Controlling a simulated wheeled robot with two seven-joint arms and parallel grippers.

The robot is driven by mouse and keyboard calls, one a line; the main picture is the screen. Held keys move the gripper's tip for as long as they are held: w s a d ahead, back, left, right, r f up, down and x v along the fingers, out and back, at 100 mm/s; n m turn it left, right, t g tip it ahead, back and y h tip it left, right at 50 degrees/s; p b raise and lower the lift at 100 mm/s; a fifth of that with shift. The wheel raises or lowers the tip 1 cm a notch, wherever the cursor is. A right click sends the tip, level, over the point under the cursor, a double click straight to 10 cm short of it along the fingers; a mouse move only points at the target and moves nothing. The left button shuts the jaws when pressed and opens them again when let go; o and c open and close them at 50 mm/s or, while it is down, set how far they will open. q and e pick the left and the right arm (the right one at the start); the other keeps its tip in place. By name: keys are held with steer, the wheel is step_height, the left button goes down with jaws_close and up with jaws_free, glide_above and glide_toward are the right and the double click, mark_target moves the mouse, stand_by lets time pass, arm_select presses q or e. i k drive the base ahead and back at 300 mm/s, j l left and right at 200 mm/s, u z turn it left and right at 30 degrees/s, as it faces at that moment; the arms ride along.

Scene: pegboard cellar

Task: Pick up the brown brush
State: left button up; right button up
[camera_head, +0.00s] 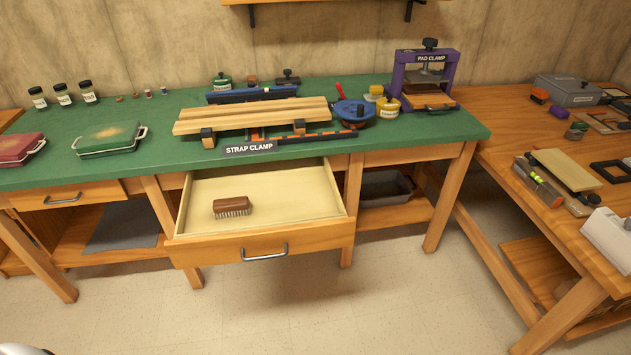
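The brown brush (232,206) lies in the open drawer (290,203) under the green-topped workbench, left of the drawer's middle. Its brown back faces up and its pale bristles show along the front edge. The drawer is pulled out, with a metal handle (264,253) on its wooden front. Nothing else is seen in the drawer. Neither of my grippers is in view; only a small white and dark piece, perhaps mine, shows at the bottom left corner.
The green bench top (430,128) above the drawer holds a strap clamp (250,120) with wooden boards, a purple pad clamp (425,75), jars and cases. A second wooden bench (510,125) with many tools stands at the right. The tiled floor (330,310) in front is clear.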

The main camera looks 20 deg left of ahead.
mark_target(222, 208)
steer(key=u, duration=1.3)
